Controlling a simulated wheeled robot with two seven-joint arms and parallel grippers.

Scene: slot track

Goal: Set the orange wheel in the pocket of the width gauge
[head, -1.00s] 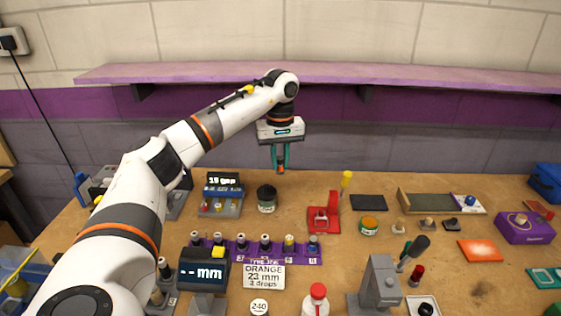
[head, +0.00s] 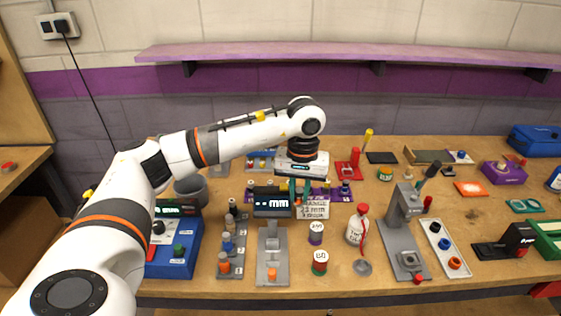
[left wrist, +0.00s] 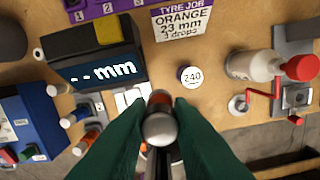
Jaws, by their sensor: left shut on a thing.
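My left gripper (head: 299,192) is shut on the orange wheel, just right of the gauge's display in the head view. In the left wrist view the orange wheel (left wrist: 160,99) is between the green fingertips (left wrist: 160,112), with a grey metal end facing the camera. The width gauge has a dark display (head: 272,203) reading "-- mm" and a grey base (head: 273,245) in front of it. Its display also shows in the left wrist view (left wrist: 95,62). The wheel is above the table, apart from the base. I cannot make out the pocket clearly. My right gripper is not in view.
A job card (head: 313,208) reads orange, 23 mm, 3 drops.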

